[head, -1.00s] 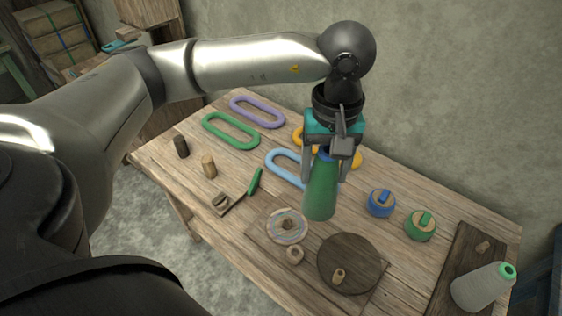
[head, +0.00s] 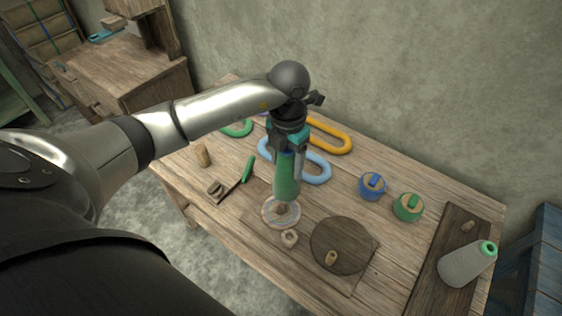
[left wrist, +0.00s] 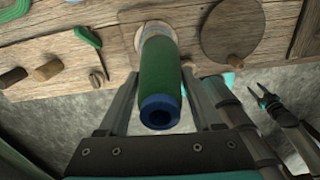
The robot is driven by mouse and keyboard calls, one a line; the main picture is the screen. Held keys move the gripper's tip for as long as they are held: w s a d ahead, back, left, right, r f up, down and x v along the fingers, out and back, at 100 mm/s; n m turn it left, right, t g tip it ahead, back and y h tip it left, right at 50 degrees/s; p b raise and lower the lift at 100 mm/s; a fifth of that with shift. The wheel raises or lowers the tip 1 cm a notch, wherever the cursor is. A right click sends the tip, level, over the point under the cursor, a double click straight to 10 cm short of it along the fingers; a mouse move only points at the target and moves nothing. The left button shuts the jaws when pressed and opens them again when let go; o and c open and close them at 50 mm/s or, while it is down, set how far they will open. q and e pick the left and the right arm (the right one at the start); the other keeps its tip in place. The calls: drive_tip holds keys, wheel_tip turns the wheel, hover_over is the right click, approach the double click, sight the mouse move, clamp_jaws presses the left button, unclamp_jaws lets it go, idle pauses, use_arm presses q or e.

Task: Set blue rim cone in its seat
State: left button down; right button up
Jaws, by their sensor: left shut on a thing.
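The green cone with a blue rim (head: 287,180) is held upright, or nearly so, in my left gripper (head: 286,155). In the left wrist view the fingers stand on both sides of the cone (left wrist: 160,75), with its blue rim toward the camera. Its wide lower end is over a round disc (head: 270,221) with blue-grey rings, set on a board. A short peg stands at the disc's middle, partly covered by the cone. I cannot tell whether the cone touches the peg. My right gripper (left wrist: 266,91) appears empty with its fingers apart at the right of the left wrist view.
A dark round plate (head: 340,243) and a wooden ring (head: 289,238) lie close to the disc. Blue (head: 372,187) and green (head: 408,207) round pieces stand to the right. A grey cone with a green rim (head: 465,265) lies on a dark board. Oval loops (head: 328,135) lie behind.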

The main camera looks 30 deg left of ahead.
sight(281, 188)
use_arm(q)
drive_tip(key=shift+s+a+f+n, duration=0.2)
drive_tip(key=shift+a+f+n, duration=0.3)
drive_tip(key=shift+n, duration=0.6)
drive_tip(key=shift+a+f+n, duration=0.1)
drive_tip(key=shift+f+n, duration=0.15)
drive_tip(key=shift+n, duration=0.05)
wheel_tip(281, 188, down, 9)
drive_tip(key=b, duration=0.7)
drive_tip(key=shift+r, duration=0.1)
unclamp_jaws()
wheel_tip(281, 188, up, 15)
drive_tip(key=shift+r+p, duration=0.15)
drive_tip(key=shift+p, duration=1.05)
